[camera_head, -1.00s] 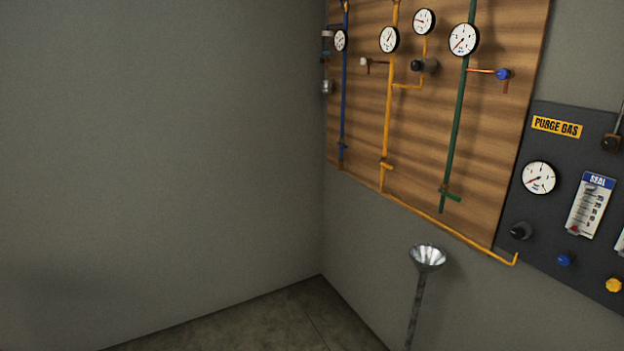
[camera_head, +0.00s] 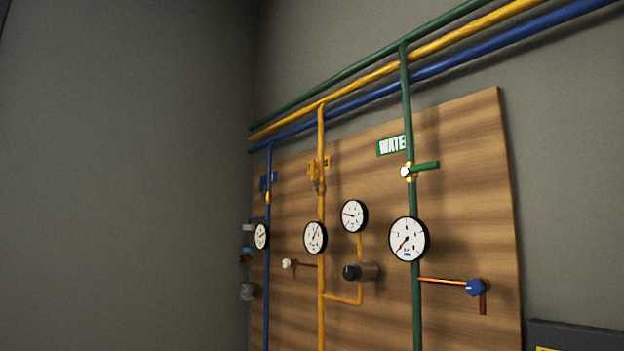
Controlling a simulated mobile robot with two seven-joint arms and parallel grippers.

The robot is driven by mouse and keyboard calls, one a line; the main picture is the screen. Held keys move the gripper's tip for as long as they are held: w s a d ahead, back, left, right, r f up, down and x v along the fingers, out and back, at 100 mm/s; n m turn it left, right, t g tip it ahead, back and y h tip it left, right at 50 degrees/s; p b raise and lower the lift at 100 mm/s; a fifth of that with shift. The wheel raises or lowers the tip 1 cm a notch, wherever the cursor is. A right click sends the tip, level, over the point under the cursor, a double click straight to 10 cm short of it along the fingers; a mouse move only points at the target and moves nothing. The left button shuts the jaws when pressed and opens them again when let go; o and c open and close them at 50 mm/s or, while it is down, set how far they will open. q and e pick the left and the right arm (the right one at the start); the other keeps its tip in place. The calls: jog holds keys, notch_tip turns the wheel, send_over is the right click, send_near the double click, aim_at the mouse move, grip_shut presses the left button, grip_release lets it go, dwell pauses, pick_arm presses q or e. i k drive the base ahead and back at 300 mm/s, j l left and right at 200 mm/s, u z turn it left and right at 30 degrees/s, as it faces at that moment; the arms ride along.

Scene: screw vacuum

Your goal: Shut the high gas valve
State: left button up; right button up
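A wooden board (camera_head: 463,190) on the wall carries blue, yellow and green vertical pipes. On the yellow pipe (camera_head: 321,200), a yellow valve (camera_head: 313,167) sits above a round gauge (camera_head: 315,238); a yellow label beside it is partly hidden and unreadable from here. A green-handled valve (camera_head: 424,166) crosses the green pipe beside a sign reading "WATE". A blue fitting or label (camera_head: 268,181) is at the blue pipe. Neither gripper is in view.
A black knob (camera_head: 358,272) sticks out below a second gauge (camera_head: 354,216). A blue knob (camera_head: 475,288) is on a side branch at right. Three long pipes run along the wall above. A dark panel (camera_head: 580,338) shows at lower right. The left wall is bare.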

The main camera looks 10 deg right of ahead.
aim_at(315, 187)
jog(key=i+l, duration=0.15)
jog(key=l, duration=0.2)
jog(key=i+l, duration=0.2)
jog(key=l, duration=0.15)
jog(key=i+j, duration=0.4)
jog(key=i, duration=0.15)
jog(key=i+j+u, duration=0.1)
jog(key=i+j, duration=0.3)
jog(key=i, duration=0.15)
jog(key=i+j+u, duration=0.1)
jog(key=i+j, duration=0.2)
jog(key=i, duration=0.25)
